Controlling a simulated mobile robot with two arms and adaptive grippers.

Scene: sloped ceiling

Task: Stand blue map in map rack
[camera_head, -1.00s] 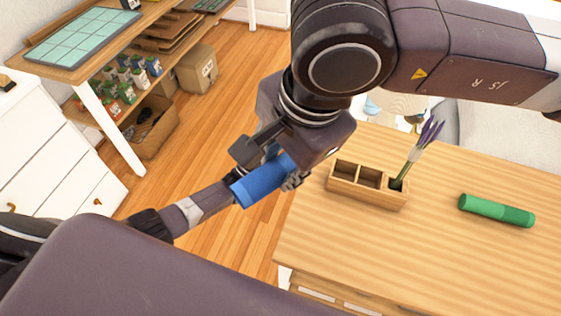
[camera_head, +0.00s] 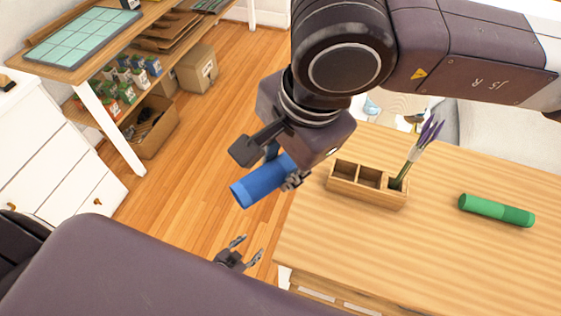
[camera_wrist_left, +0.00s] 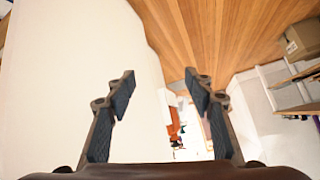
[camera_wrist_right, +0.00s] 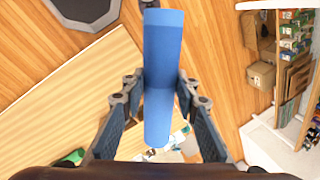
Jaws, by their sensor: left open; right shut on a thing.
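The blue map (camera_head: 262,182) is a rolled blue tube, held tilted in the air beside the table's left edge. My right gripper (camera_head: 272,168) is shut on it; the right wrist view shows the blue map (camera_wrist_right: 162,70) between both fingers. The map rack (camera_head: 366,186) is a wooden box with compartments on the table. Its left and middle compartments look empty, and a purple flower stem (camera_head: 418,150) stands in the right one. My left gripper (camera_head: 250,248) is open and empty, below the map and left of the table.
A green roll (camera_head: 497,211) lies on the table (camera_head: 440,250) right of the rack. A shelf (camera_head: 75,70) with several small boxes and a cardboard box (camera_head: 197,70) are at the upper left. A white drawer unit (camera_head: 60,170) is at the left. Bare floor lies between.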

